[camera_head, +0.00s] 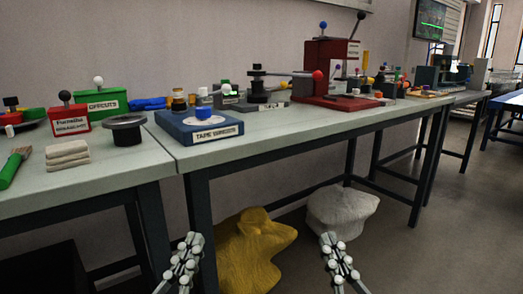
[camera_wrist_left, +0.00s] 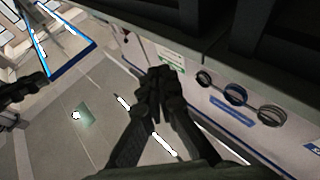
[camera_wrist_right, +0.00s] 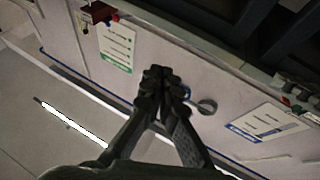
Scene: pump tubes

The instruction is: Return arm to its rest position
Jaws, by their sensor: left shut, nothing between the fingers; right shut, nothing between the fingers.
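My left gripper (camera_head: 188,245) is low in the head view, in front of the bench's table legs and below the tabletop. Its fingertips meet in the left wrist view (camera_wrist_left: 160,80), with nothing between them. My right gripper (camera_head: 333,245) is at about the same height, further right, in front of the white sack. Its fingertips are also together and empty in the right wrist view (camera_wrist_right: 160,78). Both grippers point upward in the head view and are apart from each other.
A yellow sack (camera_head: 250,250) and a white sack (camera_head: 342,210) sit below. Floor at right (camera_head: 440,240) is clear.

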